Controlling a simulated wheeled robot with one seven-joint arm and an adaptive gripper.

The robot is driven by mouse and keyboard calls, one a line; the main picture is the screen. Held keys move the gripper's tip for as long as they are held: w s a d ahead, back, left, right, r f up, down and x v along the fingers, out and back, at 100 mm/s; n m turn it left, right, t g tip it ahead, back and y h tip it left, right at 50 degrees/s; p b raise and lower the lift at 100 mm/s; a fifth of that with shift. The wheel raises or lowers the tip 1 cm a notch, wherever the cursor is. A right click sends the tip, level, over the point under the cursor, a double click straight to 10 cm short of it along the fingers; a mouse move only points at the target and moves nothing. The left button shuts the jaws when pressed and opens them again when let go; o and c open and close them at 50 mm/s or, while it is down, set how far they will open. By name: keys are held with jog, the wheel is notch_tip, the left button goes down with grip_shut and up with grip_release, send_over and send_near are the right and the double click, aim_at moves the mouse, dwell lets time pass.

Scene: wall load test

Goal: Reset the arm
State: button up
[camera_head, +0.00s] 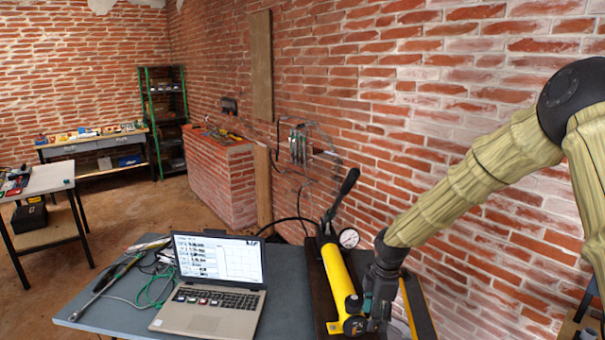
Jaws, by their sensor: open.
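My arm reaches in from the right edge and slopes down to the left across the brick wall. My gripper (374,318) is at its end, low in the picture, beside the right side of the yellow hand pump (337,277). It is open; its fingertips are small and dark, and I cannot tell whether they touch the pump. The pump's black lever (342,195) tilts up to the right, apart from my gripper. A round gauge (348,238) sits by the pump's far end.
An open laptop (212,285) stands on the grey table (90,314), left of the pump. Tools and green cable (152,288) lie left of it. The brick wall (440,130) runs close along the right. Open floor (130,215) lies beyond the table.

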jog(key=s+a+f+m+y+b, duration=0.15)
jog(key=s+f+m, duration=0.25)
jog(key=s+f, duration=0.6)
jog(key=s+a+f+m+b, duration=0.15)
jog(key=s+f+m, duration=0.25)
jog(key=s+f, duration=0.7)
jog(key=s+d+f+m+h, duration=0.1)
jog(key=s+d+f+m, duration=0.1)
jog(key=s, duration=0.5)
jog(key=s+d+f+m+b, duration=0.1)
jog(key=s+d+f+m, duration=0.1)
jog(key=s+f+m, duration=0.3)
jog(key=s+d+f+m+h+b, duration=0.1)
jog(key=s+d+f+m, duration=0.1)
jog(key=s, duration=0.8)
notch_tip(320, 180, down, 2)
jog(key=shift+f+m+h, duration=0.15)
jog(key=shift+m+h, duration=0.2)
jog(key=shift+m, duration=0.45)
